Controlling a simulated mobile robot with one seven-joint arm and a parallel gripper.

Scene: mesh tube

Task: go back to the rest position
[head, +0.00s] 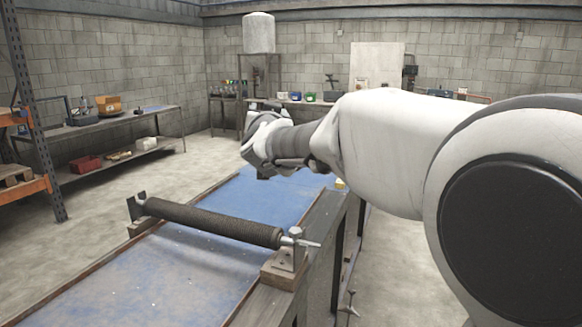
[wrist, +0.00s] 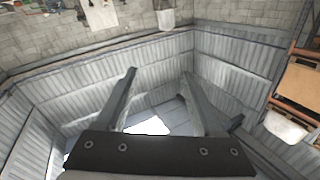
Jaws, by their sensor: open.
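The dark mesh tube (head: 213,222) lies across the blue-topped bench (head: 95,290) in the head view. Its far left end is at a dark upright bracket (head: 135,207), and its near right end meets a metal clamp fitting (head: 292,245) on a wooden block. My gripper shows in the wrist view (wrist: 158,76) with its two fingers spread apart and nothing between them. In the head view my arm reaches in from the right, its wrist above the bench beyond the tube. The fingers are hard to make out there. The tube does not show in the wrist view.
A side table (head: 120,118) with bins and small items stands along the left wall. An orange and dark rack (head: 35,120) is at the far left. The wrist view shows corrugated panels (wrist: 120,60) and block wall, apparently upside down. Floor (head: 110,190) left of the bench is clear.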

